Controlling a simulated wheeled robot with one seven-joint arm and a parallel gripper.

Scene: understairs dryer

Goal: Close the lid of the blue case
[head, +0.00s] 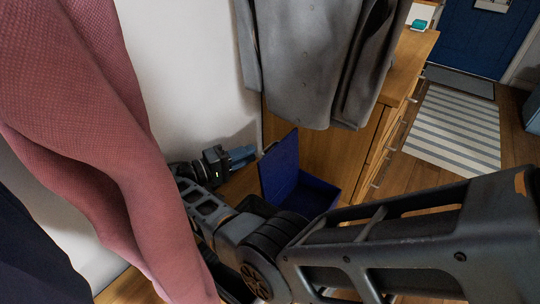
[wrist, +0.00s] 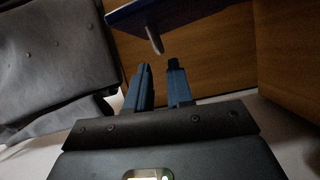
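The blue case stands open on a wooden surface, with its lid (head: 280,168) raised and its base (head: 314,198) to the right of the lid. My gripper (head: 252,153) is at the left, outer side of the lid, near its top edge. In the wrist view the blue lid (wrist: 180,14) crosses the top, with a grey latch-like tab (wrist: 154,40) hanging from its edge. My gripper's two blue fingers (wrist: 159,72) point at it with a narrow empty gap between them. The fingers look apart from the lid. My arm hides the case's near side.
A grey coat (head: 312,60) hangs above the case, and a red garment (head: 95,140) hangs at the left. A white wall (head: 190,70) is close to my gripper. The floor with the striped rug (head: 455,128) is clear.

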